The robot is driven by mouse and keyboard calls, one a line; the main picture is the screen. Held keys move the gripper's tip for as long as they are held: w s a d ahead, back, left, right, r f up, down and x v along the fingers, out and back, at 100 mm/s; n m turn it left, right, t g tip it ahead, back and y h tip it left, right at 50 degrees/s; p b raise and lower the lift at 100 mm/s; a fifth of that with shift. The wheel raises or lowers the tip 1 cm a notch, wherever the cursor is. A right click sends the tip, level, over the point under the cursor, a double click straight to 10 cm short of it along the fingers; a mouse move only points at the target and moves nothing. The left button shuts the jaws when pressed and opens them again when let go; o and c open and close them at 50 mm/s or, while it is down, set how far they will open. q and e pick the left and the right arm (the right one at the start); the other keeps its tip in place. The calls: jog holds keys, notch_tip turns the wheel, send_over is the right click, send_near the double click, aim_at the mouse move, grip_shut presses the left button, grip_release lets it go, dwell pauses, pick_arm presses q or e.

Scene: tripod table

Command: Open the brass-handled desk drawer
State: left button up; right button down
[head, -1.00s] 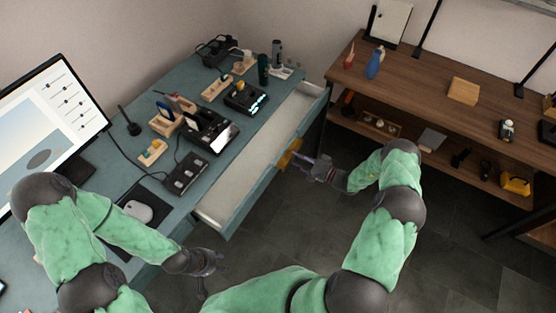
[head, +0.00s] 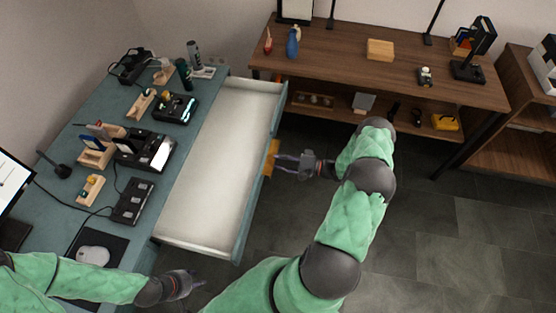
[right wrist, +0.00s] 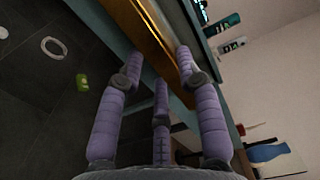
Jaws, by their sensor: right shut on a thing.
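The desk drawer (head: 213,165) is pulled far out of the blue-green desk (head: 92,135), and its pale inside is empty. Its brass handle (head: 271,160) sits on the front panel and also shows in the right wrist view (right wrist: 153,40). My right gripper (head: 279,161) is shut on the handle; its purple fingers (right wrist: 158,75) lie on both sides of the brass bar in the right wrist view. My left gripper (head: 192,283) hangs near the drawer's near end, apart from it; its fingers are too small to tell their opening.
On the desk stand a mouse (head: 93,256), wooden holders, black devices and bottles. A brown shelf table (head: 340,53) stands at the back, close to the drawer's far end. Dark floor (head: 440,220) to the right is clear.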

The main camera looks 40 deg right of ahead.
jog(key=shift+a+f, duration=0.15)
jog(key=shift+f, duration=0.1)
jog(key=c, duration=1.1)
grip_release()
jog(key=shift+o, duration=0.8)
jog(key=shift+r, duration=0.1)
jog(key=v, duration=1.2)
